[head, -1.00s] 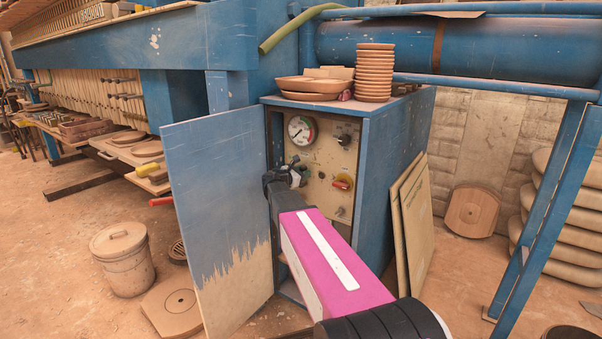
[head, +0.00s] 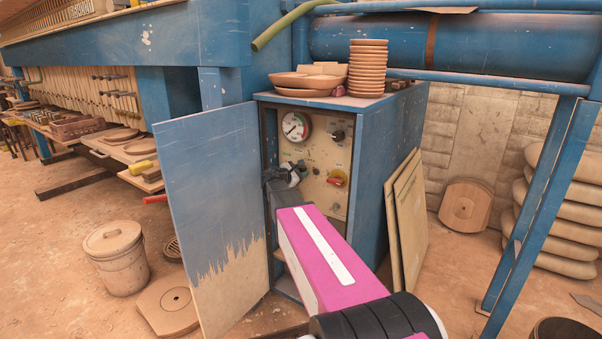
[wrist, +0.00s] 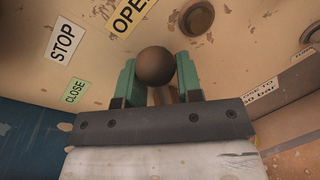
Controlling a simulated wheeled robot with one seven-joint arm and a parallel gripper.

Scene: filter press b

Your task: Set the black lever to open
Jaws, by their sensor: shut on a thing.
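The control panel (head: 325,158) is inside an open blue cabinet. In the wrist view, a dark ball knob on a short brownish stem (wrist: 156,66), which I take to be the black lever, sits between two green fingers. My gripper (wrist: 155,76) is shut on it. Tilted labels on the panel read STOP (wrist: 62,41), CLOSE (wrist: 74,91) and OPEN (wrist: 131,14); the ball is below OPEN and right of CLOSE. In the head view my gripper (head: 296,172) is at the panel's left side, below the gauge, and hides the lever.
A pressure gauge (head: 296,126), a black knob (head: 338,135) and a red-yellow switch (head: 338,178) are on the panel. The open cabinet door (head: 213,200) stands close left of my arm. Stacked clay dishes (head: 367,68) stand on the cabinet. Boards (head: 408,220) lean on its right side.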

